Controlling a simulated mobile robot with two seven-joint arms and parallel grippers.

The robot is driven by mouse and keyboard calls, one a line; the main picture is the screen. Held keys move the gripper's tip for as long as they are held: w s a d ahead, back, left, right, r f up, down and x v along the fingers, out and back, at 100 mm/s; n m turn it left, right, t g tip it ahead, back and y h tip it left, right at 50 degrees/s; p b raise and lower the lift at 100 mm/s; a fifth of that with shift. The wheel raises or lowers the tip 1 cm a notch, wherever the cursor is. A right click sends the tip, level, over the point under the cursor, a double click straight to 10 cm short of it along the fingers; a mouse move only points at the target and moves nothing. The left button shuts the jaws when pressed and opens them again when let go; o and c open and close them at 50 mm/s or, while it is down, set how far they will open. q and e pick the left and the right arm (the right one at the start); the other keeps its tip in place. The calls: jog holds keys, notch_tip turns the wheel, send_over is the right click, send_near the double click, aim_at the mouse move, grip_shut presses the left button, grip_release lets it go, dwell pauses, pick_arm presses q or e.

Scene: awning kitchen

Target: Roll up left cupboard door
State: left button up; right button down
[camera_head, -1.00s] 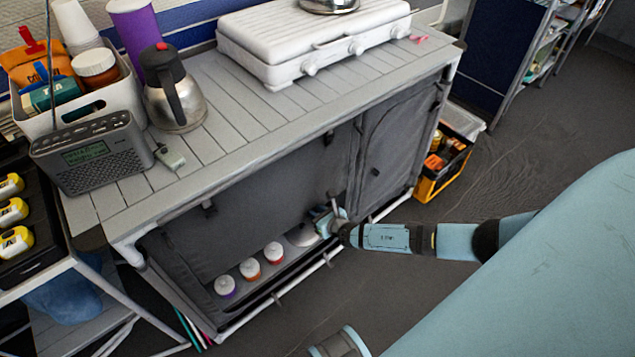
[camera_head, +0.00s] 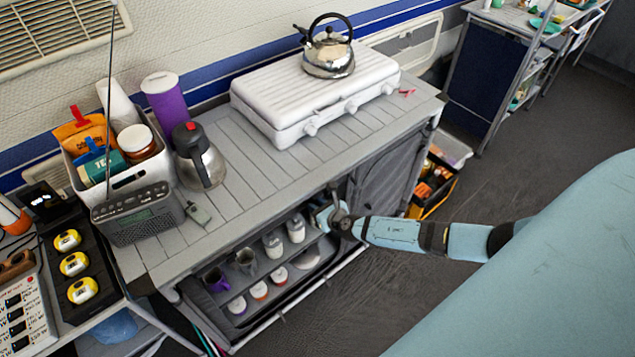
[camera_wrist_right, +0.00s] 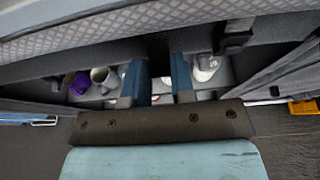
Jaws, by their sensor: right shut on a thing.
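The kitchen cupboard (camera_head: 232,150) has a grey fabric left door (camera_wrist_right: 100,57), raised to a dark band near the top of its opening in the right wrist view. My right gripper (camera_head: 326,214) is at the right part of that opening, under the worktop edge. Its two blue fingers (camera_wrist_right: 158,80) reach up to the door fabric in the right wrist view and are shut on it; the fingertips are partly hidden. A buckle strap (camera_wrist_right: 237,36) hangs to the right of the fingers. My left gripper is not in view.
Inside the opening are a purple mug (camera_head: 215,279), a metal mug (camera_head: 245,261) and several jars. The right door (camera_head: 385,178) is closed. A kettle (camera_head: 329,54) stands on the white stove (camera_head: 300,105). An orange crate (camera_head: 432,190) stands right of the cupboard.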

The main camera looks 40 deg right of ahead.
jog(key=shift+r+p, duration=0.3)
jog(key=shift+r, duration=0.3)
jog(key=c, duration=1.4)
grip_release()
jog(key=shift+w, duration=0.1)
jog(key=o, duration=0.4)
jog(key=shift+r, duration=0.15)
jog(key=shift+o, duration=0.2)
jog(key=shift+s, duration=0.2)
jog(key=shift+s, duration=0.25)
jog(key=p+v, duration=0.1)
jog(key=v, duration=1.2)
